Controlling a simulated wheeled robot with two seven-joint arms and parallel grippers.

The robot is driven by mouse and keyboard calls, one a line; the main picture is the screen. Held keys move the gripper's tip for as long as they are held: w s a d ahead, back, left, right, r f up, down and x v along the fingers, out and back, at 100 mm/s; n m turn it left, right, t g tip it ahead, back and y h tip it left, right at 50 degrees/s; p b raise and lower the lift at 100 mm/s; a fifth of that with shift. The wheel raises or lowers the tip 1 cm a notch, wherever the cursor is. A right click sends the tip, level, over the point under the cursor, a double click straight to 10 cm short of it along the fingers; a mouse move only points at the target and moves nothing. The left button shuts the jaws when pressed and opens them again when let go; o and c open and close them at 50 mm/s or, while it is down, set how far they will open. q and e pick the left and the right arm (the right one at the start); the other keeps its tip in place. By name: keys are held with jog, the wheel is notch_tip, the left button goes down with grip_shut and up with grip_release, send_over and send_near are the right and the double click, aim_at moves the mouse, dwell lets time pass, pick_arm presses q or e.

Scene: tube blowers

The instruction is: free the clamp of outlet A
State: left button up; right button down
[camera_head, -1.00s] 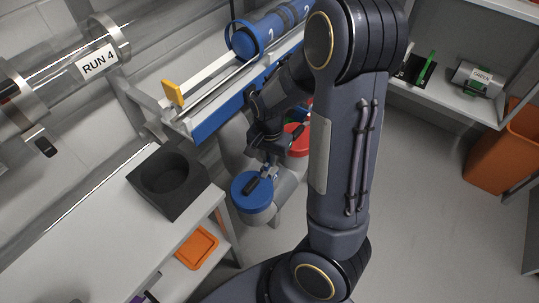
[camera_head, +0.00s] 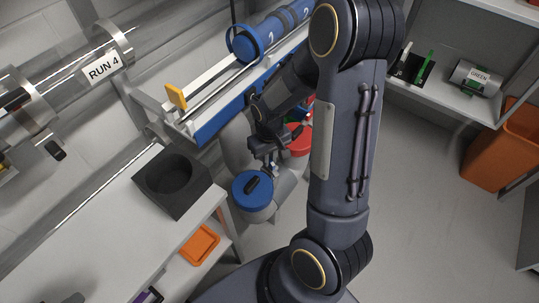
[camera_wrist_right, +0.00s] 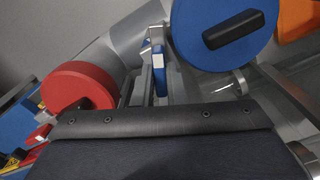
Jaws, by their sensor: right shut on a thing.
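A blue round cap (camera_head: 245,194) with a black bar handle closes the end of a grey outlet pipe below the blue rail; it fills the top right of the right wrist view (camera_wrist_right: 190,40). My right gripper (camera_head: 270,166) is at the cap's upper right edge. In the right wrist view it is shut on a narrow clamp lever with a blue face (camera_wrist_right: 160,72), beside the cap. The fingers hide part of the lever and latch. No letter A is readable. My left gripper is not in view.
A red cap (camera_head: 298,140) sits on the neighbouring outlet, close behind my right gripper. A black block with a round recess (camera_head: 190,197) stands on the bench at left. The blue rail (camera_head: 222,116) runs above. An orange tray (camera_head: 199,244) lies on a lower shelf.

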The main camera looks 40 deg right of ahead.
jog(key=n+p, duration=0.1)
jog(key=n, duration=0.3)
jog(key=shift+n, duration=0.4)
dwell(0.4)
jog(key=c, duration=1.5)
grip_release()
jog(key=shift+o, duration=0.2)
notch_tip(320, 180, up, 8)
jog(key=p, duration=0.2)
jog(key=shift+f+p, duration=0.1)
jog(key=shift+p, duration=0.2)
